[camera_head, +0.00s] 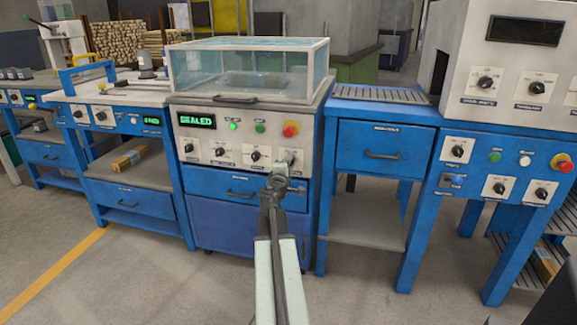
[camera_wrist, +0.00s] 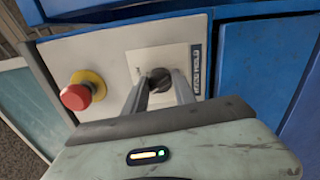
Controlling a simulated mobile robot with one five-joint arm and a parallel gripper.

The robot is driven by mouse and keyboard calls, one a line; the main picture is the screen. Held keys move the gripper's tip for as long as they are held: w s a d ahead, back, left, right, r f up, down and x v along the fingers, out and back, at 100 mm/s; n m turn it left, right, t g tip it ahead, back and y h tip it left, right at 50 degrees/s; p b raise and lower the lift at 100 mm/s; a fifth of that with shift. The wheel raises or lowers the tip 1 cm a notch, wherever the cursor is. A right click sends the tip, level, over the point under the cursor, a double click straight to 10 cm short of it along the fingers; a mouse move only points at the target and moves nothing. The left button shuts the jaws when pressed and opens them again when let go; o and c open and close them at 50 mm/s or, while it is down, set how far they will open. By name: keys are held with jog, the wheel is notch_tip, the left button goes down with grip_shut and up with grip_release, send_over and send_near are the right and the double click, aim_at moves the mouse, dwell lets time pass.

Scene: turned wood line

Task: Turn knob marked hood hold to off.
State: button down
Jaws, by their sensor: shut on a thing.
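The knob marked hood hold is a dark round knob (camera_wrist: 158,80) on a pale square plate, with its label (camera_wrist: 196,69) beside it in the wrist view. My gripper (camera_wrist: 160,86) has one finger on each side of the knob and is shut on it. In the head view my gripper (camera_head: 284,168) reaches the rightmost knob position on the panel of the middle cabinet (camera_head: 229,129), and hides most of that knob. The knob's pointer direction cannot be read. A green display (camera_head: 196,121) on this panel reads SEALED.
A red mushroom button on a yellow collar (camera_head: 290,129) sits just above the gripped knob; it also shows in the wrist view (camera_wrist: 76,97). Other knobs (camera_head: 255,156) stand to the left. A drawer handle (camera_head: 240,193) is below. A clear hood (camera_head: 249,72) covers the cabinet top.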

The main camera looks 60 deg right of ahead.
jog(key=shift+s+d, duration=0.1)
jog(key=shift+s, duration=0.2)
jog(key=c, duration=1.1)
grip_release()
jog(key=shift+o, duration=0.4)
jog(key=shift+w, duration=0.1)
jog(key=v, duration=0.8)
jog(key=shift+w, duration=0.1)
